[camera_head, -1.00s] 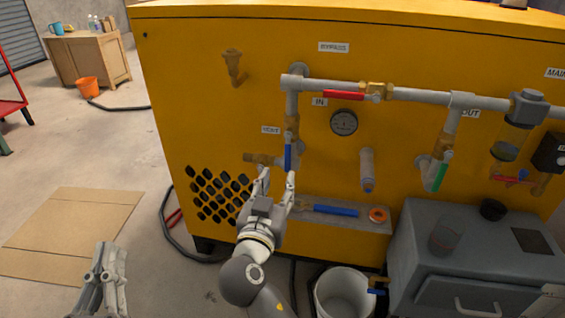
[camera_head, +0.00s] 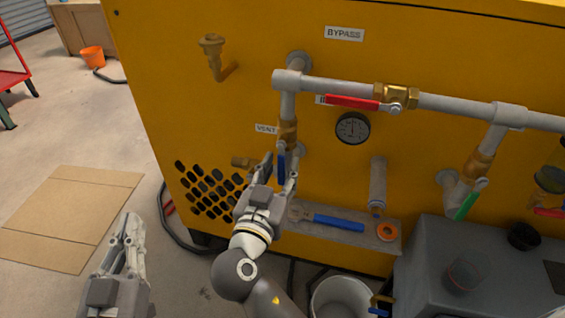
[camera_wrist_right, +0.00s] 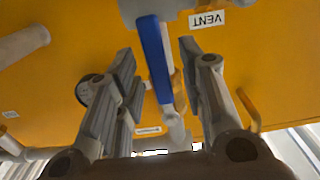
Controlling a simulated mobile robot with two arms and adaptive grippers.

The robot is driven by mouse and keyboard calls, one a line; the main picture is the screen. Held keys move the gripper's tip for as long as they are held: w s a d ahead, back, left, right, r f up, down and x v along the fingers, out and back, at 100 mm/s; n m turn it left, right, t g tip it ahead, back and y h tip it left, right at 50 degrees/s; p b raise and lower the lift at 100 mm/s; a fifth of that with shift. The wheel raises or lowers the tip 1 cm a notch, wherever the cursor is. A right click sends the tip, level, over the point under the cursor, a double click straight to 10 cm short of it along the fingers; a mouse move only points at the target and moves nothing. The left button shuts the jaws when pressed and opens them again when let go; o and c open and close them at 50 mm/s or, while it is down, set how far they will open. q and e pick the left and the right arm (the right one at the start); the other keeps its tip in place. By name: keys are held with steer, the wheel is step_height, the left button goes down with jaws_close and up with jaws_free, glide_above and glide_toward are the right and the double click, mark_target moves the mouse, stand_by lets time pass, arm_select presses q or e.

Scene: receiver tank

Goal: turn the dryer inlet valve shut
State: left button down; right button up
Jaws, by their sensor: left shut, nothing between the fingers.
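The dryer inlet valve is a brass body (camera_head: 287,132) on the vertical pipe at the left of the yellow panel. Its blue lever (camera_head: 281,163) hangs down, roughly in line with the pipe. My right gripper (camera_head: 282,172) is open, with one finger on each side of the lever. In the right wrist view the blue lever (camera_wrist_right: 155,60) stands between the parted fingers (camera_wrist_right: 158,75), with gaps on both sides. My left gripper (camera_head: 131,228) is shut and empty at the lower left, over the floor and away from the panel.
The red bypass lever (camera_head: 352,102) and a gauge (camera_head: 352,128) are right of the valve. The brass vent fitting (camera_head: 243,162) is close on the left. Below, a shelf (camera_head: 388,242) holds a blue-handled wrench (camera_head: 338,222) and orange ring (camera_head: 386,231). A white bucket (camera_head: 342,300) stands underneath.

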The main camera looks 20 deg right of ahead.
steer(key=shift+c, duration=0.4)
jaws_close()
